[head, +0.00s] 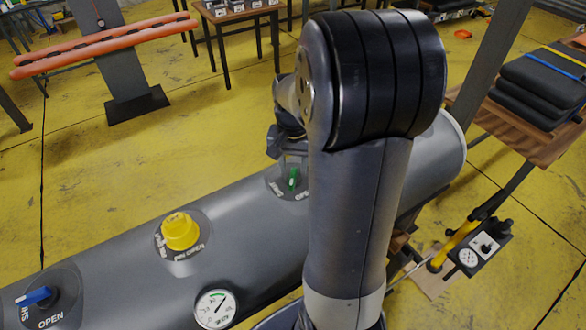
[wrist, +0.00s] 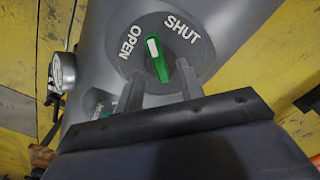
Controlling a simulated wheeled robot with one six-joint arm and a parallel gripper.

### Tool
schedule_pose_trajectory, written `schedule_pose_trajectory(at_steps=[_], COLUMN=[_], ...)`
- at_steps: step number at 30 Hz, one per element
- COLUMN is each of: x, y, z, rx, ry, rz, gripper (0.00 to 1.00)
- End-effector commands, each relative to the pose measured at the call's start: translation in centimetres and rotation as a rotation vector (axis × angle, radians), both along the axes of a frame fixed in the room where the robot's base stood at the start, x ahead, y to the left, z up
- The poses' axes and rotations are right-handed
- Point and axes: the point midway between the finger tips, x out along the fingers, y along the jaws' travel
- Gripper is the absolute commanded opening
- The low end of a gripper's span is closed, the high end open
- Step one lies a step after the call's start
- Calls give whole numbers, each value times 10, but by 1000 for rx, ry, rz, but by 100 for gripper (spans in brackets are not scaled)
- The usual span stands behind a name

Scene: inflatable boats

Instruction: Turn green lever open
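The green lever (wrist: 158,60) sits on a round grey plate on the grey tube, between the white OPEN label (wrist: 131,42) and the SHUT label (wrist: 183,28). Its white-marked end points up in the wrist view, between the two labels. The lever also shows in the head view (head: 293,178), just below my wrist. My gripper (wrist: 161,74) is open, with one finger on each side of the lever's near end. I cannot tell whether either finger touches it. In the head view my arm hides part of the tube, and the fingers are not clear.
The tube also carries a yellow cap (head: 180,232), a blue lever (head: 34,297) and a pressure gauge (head: 216,308). A foot pump (head: 480,247) stands to the right. Yellow floor is open at left.

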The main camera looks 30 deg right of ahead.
Motion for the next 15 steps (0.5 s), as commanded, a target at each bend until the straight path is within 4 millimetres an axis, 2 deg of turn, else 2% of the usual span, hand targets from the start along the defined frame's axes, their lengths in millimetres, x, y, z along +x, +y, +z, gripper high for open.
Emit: schedule_pose_trajectory(at_steps=[6,15], x=[0,0], y=[0,0], z=[-20,-23], rx=[1,0], ry=[1,0], rz=[0,1], gripper=[36,36])
